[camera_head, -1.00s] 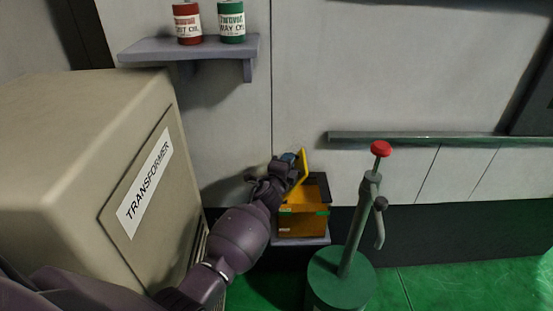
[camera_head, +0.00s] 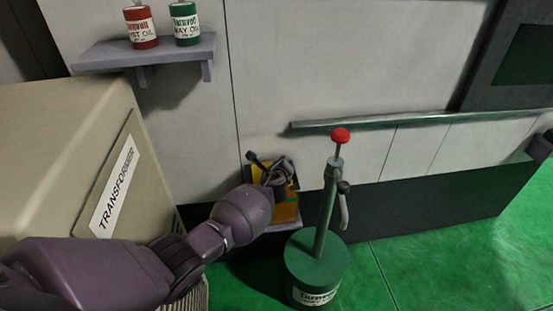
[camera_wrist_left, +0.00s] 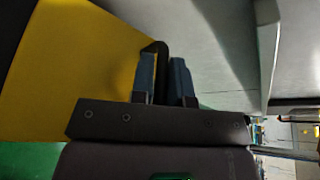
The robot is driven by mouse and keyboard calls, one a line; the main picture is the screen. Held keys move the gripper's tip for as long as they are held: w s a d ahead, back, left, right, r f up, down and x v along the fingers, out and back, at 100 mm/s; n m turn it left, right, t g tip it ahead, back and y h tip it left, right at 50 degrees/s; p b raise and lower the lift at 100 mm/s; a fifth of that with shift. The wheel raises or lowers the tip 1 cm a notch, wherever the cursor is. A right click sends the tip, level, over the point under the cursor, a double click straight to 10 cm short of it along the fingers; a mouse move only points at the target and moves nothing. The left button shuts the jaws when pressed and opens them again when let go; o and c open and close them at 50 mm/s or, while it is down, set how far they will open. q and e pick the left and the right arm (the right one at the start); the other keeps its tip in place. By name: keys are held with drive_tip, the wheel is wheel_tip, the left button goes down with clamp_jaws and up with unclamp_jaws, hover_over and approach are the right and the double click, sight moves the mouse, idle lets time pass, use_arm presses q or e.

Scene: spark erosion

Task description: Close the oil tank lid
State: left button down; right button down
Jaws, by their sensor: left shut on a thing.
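The oil tank (camera_head: 287,212) is a small yellow box with a green band, low by the wall. My left gripper (camera_head: 277,172) is over the top of the tank and hides most of its opening and lid. In the left wrist view, a broad yellow panel (camera_wrist_left: 75,65), which looks like the lid, lies beside the left gripper (camera_wrist_left: 167,72). Its blue-grey fingers are close together on a thin black part (camera_wrist_left: 161,52) at the panel's edge, apparently the lid's handle. How far the lid is tilted is hard to tell. My right gripper is not in view.
A green pump (camera_head: 316,262) with a red knob (camera_head: 341,135) stands close to the right of the tank. The beige transformer (camera_head: 65,120) is on the left. A shelf (camera_head: 150,52) with two cans hangs above. A rail (camera_head: 420,117) runs along the wall.

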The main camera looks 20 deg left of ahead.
use_arm(q)
drive_tip(key=shift+w+d+f+m, duration=0.3)
drive_tip(key=shift+d+f+m, duration=0.1)
drive_tip(key=shift+d+m, duration=0.1)
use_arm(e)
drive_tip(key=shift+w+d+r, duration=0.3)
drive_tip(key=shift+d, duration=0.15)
use_arm(q)
drive_tip(key=shift+f, duration=0.1)
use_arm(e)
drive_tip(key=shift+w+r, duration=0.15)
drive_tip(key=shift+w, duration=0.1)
